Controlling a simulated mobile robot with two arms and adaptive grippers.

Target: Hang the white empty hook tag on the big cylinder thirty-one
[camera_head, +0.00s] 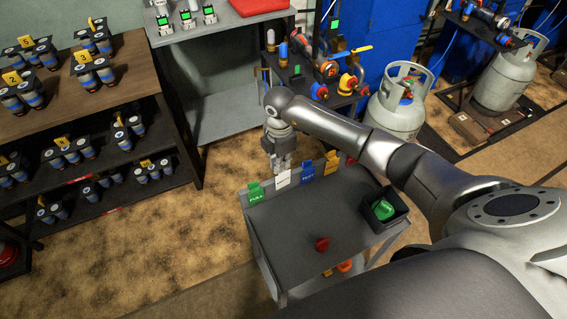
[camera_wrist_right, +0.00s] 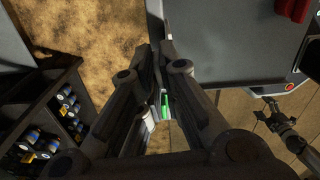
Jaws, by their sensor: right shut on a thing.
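The white tag (camera_head: 283,179) is upright at the back edge of the grey cart (camera_head: 300,225), between a green tag (camera_head: 255,191) and a blue tag (camera_head: 308,172). My right gripper (camera_head: 280,168) reaches down over it, shut on its upper part. In the right wrist view, a white piece (camera_wrist_right: 151,119) shows between the dark fingers (camera_wrist_right: 158,90), mostly hidden, beside the green tag (camera_wrist_right: 165,106). A big grey cylinder (camera_head: 396,112) with a collar stands beyond the cart to the right. A second one (camera_head: 505,80) stands further right. I cannot read a number on either.
A yellow tag (camera_head: 331,163) stands further along the cart's edge. A black bin (camera_head: 385,216) with a green item and a red piece (camera_head: 322,244) are on the cart. A shelf (camera_head: 110,75) of small cylinders is at left. Open floor lies between shelf and cart.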

